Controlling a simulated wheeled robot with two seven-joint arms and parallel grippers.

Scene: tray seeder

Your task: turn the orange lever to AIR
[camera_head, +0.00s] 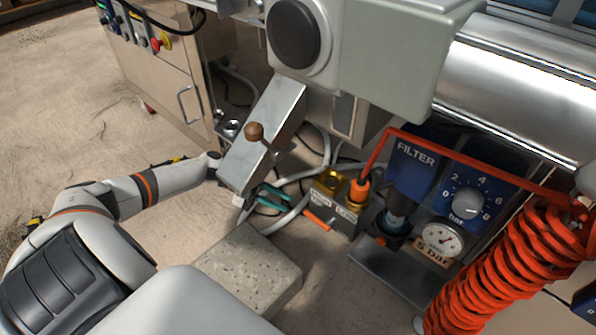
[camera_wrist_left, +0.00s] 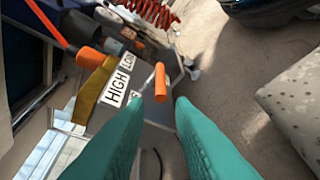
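The orange lever (camera_head: 317,220) sticks out low at the front left of a small brass-topped valve block (camera_head: 331,182). In the left wrist view the orange lever (camera_wrist_left: 160,82) shows beyond and between my fingertips, on a thin metal rod. White labels HIGH (camera_wrist_left: 116,88) and LOW sit on the block beside it; another label is partly hidden, and I cannot read AIR. My left gripper (camera_head: 282,194), with teal fingers, is just left of the block. In the wrist view the left gripper (camera_wrist_left: 159,100) is open and empty, apart from the lever. My right gripper is not in view.
A grey stone block (camera_head: 250,268) stands on the floor below my left gripper. A red hose (camera_head: 450,158), the FILTER unit (camera_head: 416,160) and a gauge (camera_head: 441,240) crowd the right.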

